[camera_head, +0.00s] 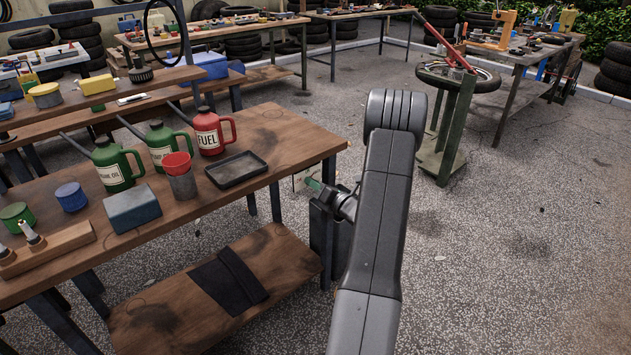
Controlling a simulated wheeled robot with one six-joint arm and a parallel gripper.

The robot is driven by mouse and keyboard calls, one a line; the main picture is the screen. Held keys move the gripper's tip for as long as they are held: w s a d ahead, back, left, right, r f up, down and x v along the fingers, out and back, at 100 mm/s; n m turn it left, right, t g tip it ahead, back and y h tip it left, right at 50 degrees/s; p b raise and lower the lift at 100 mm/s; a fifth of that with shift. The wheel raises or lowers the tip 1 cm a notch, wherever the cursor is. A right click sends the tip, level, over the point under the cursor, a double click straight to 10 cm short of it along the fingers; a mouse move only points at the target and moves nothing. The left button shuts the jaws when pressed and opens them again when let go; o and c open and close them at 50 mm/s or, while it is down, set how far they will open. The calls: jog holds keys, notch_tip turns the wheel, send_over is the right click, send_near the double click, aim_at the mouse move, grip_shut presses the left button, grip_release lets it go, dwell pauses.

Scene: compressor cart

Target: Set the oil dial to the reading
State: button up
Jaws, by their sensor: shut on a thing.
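My gripper (330,194) is beyond the right end of the near wooden bench, partly hidden by my own arm. It is shut on a small green piece (313,184) that sticks out to the upper left. A pale panel (301,181) shows just behind the green piece; its markings are too small to read. I cannot tell whether the green piece touches the panel. No oil dial or reading can be made out clearly. My arm hides what lies directly behind it.
The near bench (290,125) carries a red fuel can (210,133), green oil cans (160,146), a black tray (236,170) and a blue box (132,208). A green stand with a tyre (483,80) is at the back right.

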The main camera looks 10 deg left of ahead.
jog(key=shift+m+p, duration=0.35)
jog(key=shift+m, duration=0.45)
jog(key=o, duration=1)
jog(key=shift+d, duration=0.15)
jog(key=v, duration=1.3)
jog(key=shift+s+d, duration=0.2)
jog(key=shift+s, duration=0.05)
jog(key=shift+a, duration=0.1)
